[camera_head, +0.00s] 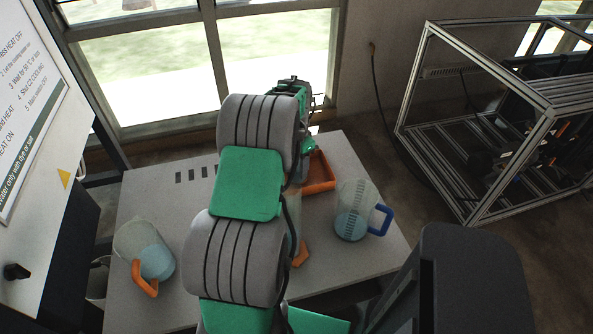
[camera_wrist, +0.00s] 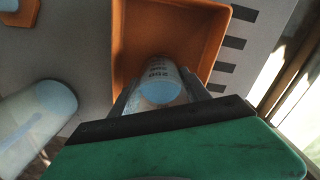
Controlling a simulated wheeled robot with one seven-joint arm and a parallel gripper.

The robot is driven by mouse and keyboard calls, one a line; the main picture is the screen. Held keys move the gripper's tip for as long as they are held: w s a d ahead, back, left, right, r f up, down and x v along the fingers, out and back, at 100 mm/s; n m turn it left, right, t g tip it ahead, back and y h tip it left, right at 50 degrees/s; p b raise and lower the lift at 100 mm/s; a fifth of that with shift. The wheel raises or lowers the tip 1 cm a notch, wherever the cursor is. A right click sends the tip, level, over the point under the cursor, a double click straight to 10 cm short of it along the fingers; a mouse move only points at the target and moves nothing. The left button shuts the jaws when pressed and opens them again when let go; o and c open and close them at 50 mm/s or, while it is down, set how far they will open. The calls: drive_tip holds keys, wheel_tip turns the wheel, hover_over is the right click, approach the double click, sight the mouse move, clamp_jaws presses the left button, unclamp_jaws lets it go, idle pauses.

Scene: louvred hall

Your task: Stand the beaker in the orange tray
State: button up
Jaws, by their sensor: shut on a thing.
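The beaker (camera_wrist: 160,88) is a small clear vessel with dark printed marks and pale blue contents. In the wrist view it is between the two fingers of my gripper (camera_wrist: 158,82), which is shut on it. The orange tray (camera_wrist: 122,50) lies behind and around the beaker in that view; I cannot tell whether the beaker touches its floor. In the head view the orange tray (camera_head: 320,175) shows partly at the table's far right, beside my arm. My arm hides the beaker and the fingertips there.
A blue-handled jug (camera_head: 352,212) stands close to the tray on the grey table (camera_head: 150,205). An orange-handled jug (camera_head: 145,252) is at the table's left. Another orange handle (camera_head: 300,254) shows partly behind my arm. Windows are behind; a metal frame (camera_head: 470,215) stands right.

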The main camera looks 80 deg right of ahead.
drive_tip(key=shift+f, duration=0.1)
drive_tip(key=shift+f, duration=0.2)
drive_tip(key=o, duration=1.6)
drive_tip(key=shift+c, duration=0.2)
